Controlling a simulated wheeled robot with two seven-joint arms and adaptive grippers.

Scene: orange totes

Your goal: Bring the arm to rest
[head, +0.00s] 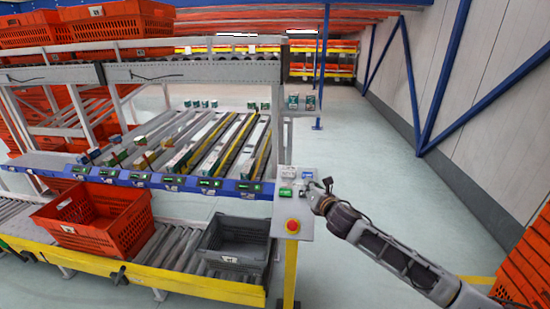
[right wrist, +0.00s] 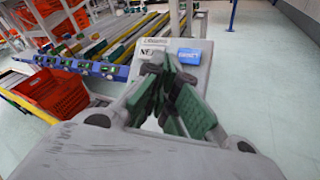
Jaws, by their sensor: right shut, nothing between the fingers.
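My right arm comes in from the lower right in the head view. Its gripper (head: 318,190) is over the upper part of the grey control panel (head: 306,230). In the right wrist view the green-padded fingers (right wrist: 172,92) are shut with nothing between them. Behind the fingertips the panel (right wrist: 190,48) shows a blue label (right wrist: 189,56) and a white label. I cannot tell whether the fingertips touch the panel. My left gripper is in neither view.
A red button (head: 292,225) sits on the panel's lower part. Left of it, an orange tote (head: 90,240) and a dark grey tote (head: 232,258) stand on the roller conveyor (head: 165,245). Orange totes (head: 535,255) stand at the far right. The floor behind the arm is clear.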

